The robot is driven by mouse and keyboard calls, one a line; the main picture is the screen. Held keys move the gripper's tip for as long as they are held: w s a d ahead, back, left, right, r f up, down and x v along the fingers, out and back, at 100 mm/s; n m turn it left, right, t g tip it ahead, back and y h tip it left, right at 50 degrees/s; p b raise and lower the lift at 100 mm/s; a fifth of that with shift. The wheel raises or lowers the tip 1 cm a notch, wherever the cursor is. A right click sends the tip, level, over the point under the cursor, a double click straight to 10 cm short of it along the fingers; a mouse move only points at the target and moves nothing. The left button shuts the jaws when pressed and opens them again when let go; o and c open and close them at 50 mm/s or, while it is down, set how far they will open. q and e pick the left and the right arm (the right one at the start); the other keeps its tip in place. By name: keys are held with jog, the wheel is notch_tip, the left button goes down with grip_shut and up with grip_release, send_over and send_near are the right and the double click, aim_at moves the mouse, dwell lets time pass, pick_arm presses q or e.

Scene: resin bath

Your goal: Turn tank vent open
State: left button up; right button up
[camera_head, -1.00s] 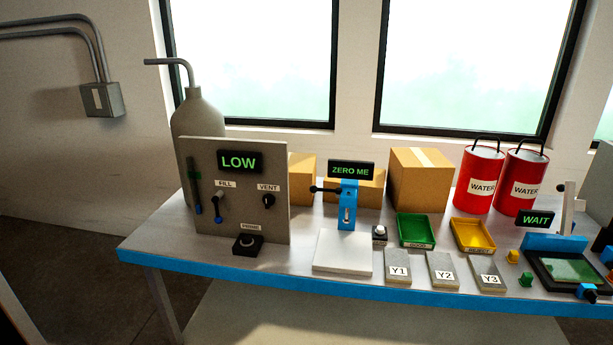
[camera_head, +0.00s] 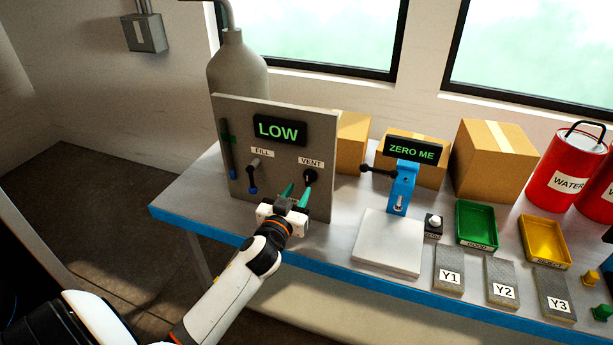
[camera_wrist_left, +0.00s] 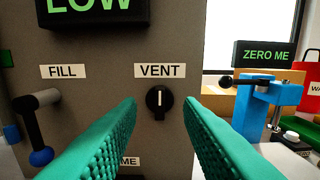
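The vent knob (camera_head: 310,175) is a small black round knob under the VENT label on the grey tank panel (camera_head: 275,112). In the left wrist view the vent knob (camera_wrist_left: 159,101) has a white mark standing upright. My left gripper (camera_head: 296,194) is open, its two green fingers pointing at the panel just below and in front of the knob. In the left wrist view the fingers (camera_wrist_left: 160,108) are spread on either side of the knob, and I see no contact. The panel display (camera_head: 279,130) reads LOW. My right gripper is not in view.
The fill lever (camera_head: 253,175) with a blue tip is left of the knob. A blue stand with a ZERO ME display (camera_head: 411,150) and a white plate (camera_head: 388,243) stands to the right. The prime button is hidden behind my gripper in the head view.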

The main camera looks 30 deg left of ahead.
aim_at(307, 177)
pick_arm(q)
jog(key=x, duration=0.6)
jog(key=shift+p, duration=0.3)
grip_shut()
